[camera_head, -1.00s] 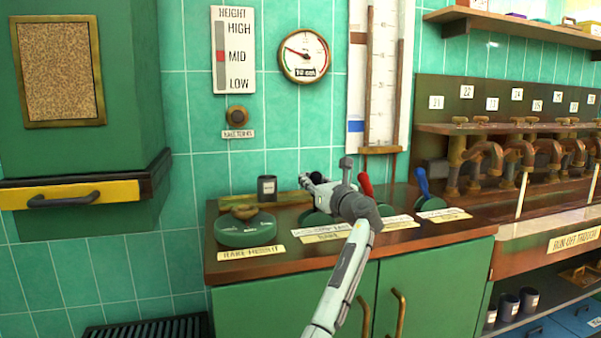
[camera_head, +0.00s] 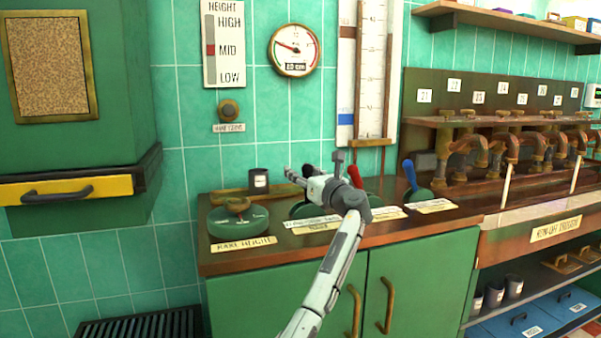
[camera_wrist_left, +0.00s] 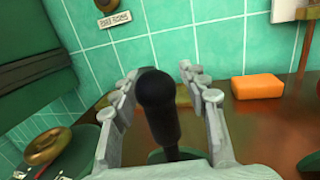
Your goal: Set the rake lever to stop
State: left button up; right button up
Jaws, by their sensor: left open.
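The black lever (camera_wrist_left: 160,110) stands upright between the fingers of my left gripper (camera_wrist_left: 158,72) in the left wrist view. The fingers are open on either side of its rounded grip, and I see gaps beside it. In the head view my left gripper (camera_head: 297,173) is over the counter, above the second cream label plate (camera_head: 316,226); the end word looks like "RAKE" but is blurred. The gripper and arm hide most of that lever and its green base there. Any stop mark cannot be read. My right gripper is not in view.
A green rake height dial (camera_head: 239,222) with a brass knob sits to the left. A red lever (camera_head: 355,177) and a blue lever (camera_head: 410,175) stand to the right. A dark cup (camera_head: 259,180) is behind. An orange block (camera_wrist_left: 258,86) lies near the wall.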

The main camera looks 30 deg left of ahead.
pick_arm(q)
jog(key=v, duration=1.2)
jog(key=shift+f, duration=0.1)
